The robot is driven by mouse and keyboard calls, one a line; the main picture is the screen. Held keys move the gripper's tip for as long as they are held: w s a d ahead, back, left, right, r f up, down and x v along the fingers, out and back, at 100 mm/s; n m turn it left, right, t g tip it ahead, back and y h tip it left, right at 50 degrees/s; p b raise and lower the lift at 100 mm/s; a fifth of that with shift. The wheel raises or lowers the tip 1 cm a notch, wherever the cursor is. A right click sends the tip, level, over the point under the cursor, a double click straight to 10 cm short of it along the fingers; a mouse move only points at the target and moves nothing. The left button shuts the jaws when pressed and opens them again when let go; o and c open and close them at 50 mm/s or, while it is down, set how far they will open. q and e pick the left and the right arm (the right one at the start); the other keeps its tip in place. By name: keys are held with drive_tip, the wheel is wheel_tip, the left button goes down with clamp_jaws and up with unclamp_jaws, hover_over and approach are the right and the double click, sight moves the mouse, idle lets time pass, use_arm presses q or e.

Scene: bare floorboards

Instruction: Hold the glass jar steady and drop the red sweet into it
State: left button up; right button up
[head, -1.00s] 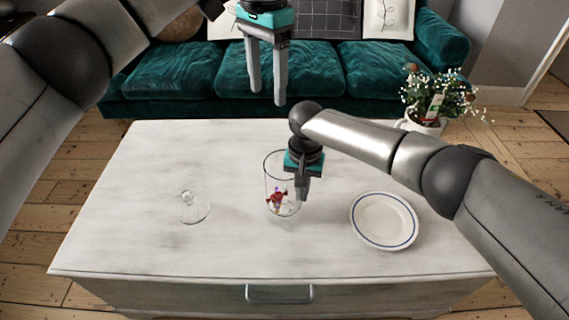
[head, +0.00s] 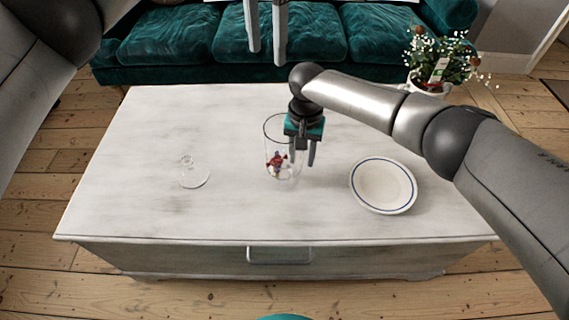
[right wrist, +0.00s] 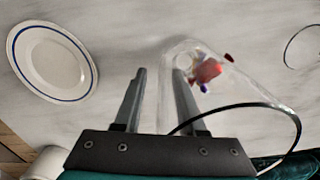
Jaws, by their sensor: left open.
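The glass jar (head: 268,135) stands upright on the table with several small wrapped sweets at its bottom. A red sweet (head: 275,160) shows among them, and also in the right wrist view (right wrist: 207,70). My right gripper (head: 303,160) is low at the jar's right side. In the right wrist view (right wrist: 157,90) its fingers are apart with nothing held; one finger overlaps the jar's near wall, and I cannot tell whether it is inside. My left gripper (head: 266,58) is open and empty, high up beyond the jar; its upper part is out of frame.
A white plate with a blue ring (head: 383,185) lies empty to the right. A clear glass lid (head: 194,174) lies to the left. The whitewashed table (head: 140,205) is otherwise clear. A potted plant (head: 435,70) and green sofa (head: 170,35) are behind.

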wheel_tip(320, 180, up, 12)
drive_tip(key=shift+r, duration=0.1)
idle(0.5)
